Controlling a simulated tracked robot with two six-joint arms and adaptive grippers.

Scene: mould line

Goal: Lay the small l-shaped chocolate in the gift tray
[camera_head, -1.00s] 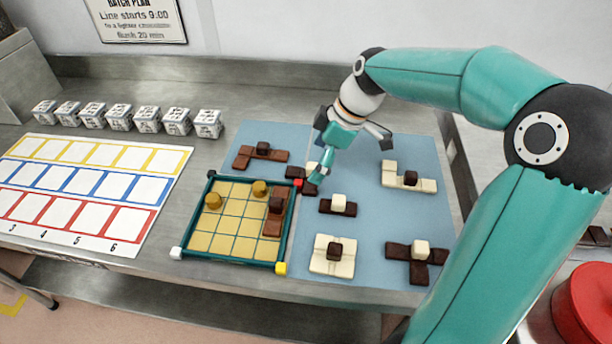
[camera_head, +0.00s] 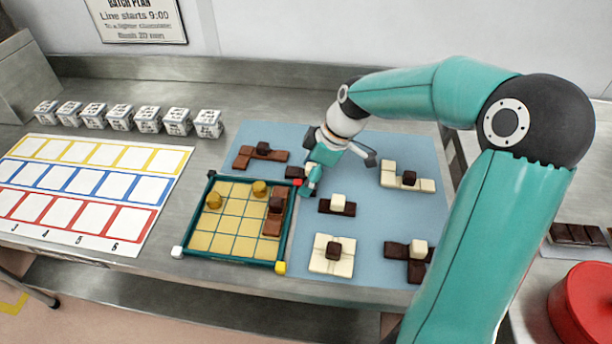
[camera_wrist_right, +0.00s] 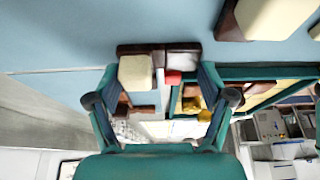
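The gift tray (camera_head: 232,262) is a teal frame with a gold gridded floor. A brown chocolate (camera_head: 272,226) with a dark knob lies along its right side. The small l-shaped chocolate (camera_head: 294,172) lies at the tray's red far-right corner, mostly hidden by my right gripper (camera_head: 308,186) in the head view. In the right wrist view the small chocolate (camera_wrist_right: 140,49) shows a dark base and a cream knob. It sits between the fingertips of my right gripper (camera_wrist_right: 158,76), which are wide apart; firm contact cannot be told. My left gripper is out of view.
Several other chocolates, such as a cream one (camera_head: 424,185) and a dark one (camera_head: 338,208), lie on the blue mat (camera_head: 310,250). Two gold round pieces (camera_head: 260,188) are in the tray. White cubes (camera_head: 120,117) line the back left. A coloured card (camera_head: 90,185) lies left.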

